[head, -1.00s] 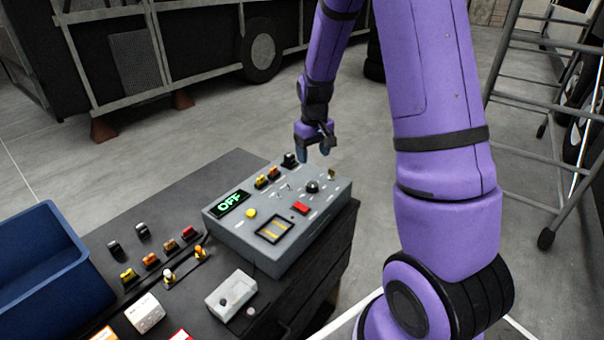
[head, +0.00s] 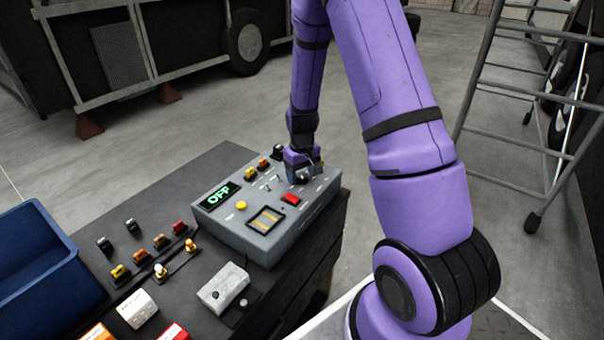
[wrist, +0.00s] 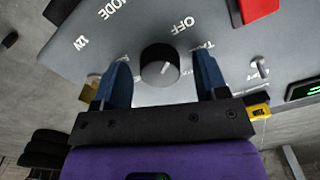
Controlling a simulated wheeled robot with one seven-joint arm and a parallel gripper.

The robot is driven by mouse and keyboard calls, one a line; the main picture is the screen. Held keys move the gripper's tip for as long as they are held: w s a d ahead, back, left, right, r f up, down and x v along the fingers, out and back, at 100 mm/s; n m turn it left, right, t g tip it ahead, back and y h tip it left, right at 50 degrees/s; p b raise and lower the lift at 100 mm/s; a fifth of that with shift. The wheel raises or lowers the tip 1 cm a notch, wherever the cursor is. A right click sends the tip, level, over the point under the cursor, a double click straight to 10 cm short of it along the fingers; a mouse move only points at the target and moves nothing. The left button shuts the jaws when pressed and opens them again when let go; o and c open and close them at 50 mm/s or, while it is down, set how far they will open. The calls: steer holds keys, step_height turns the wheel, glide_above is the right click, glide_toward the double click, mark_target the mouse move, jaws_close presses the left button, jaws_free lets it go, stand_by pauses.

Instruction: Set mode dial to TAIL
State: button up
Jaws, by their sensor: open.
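The mode dial (wrist: 160,67) is a round black knob on the grey control box (head: 262,238). In the wrist view, my gripper (wrist: 161,75) is open, with one blue finger on each side of the dial and a visible gap at both sides. A pale mark shows on the knob; I cannot tell exactly which label it points to. An OFF label (wrist: 182,23) is printed above the dial, and a partly hidden label starting with T is beside the right finger. In the head view, my gripper (head: 303,174) hides the dial. The display (head: 219,196) reads OFF.
The box also carries a red button (head: 290,199), a yellow button (head: 241,206), toggle switches and a framed yellow-striped panel (head: 265,220). Several loose switches and a white box (head: 222,287) lie on the dark bench. A blue bin (head: 40,250) stands at left.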

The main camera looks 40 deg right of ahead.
steer(key=c, duration=0.9)
steer(key=shift+m, duration=0.3)
steer(key=m, duration=0.9)
stand_by(0.3)
steer(key=o, duration=0.9)
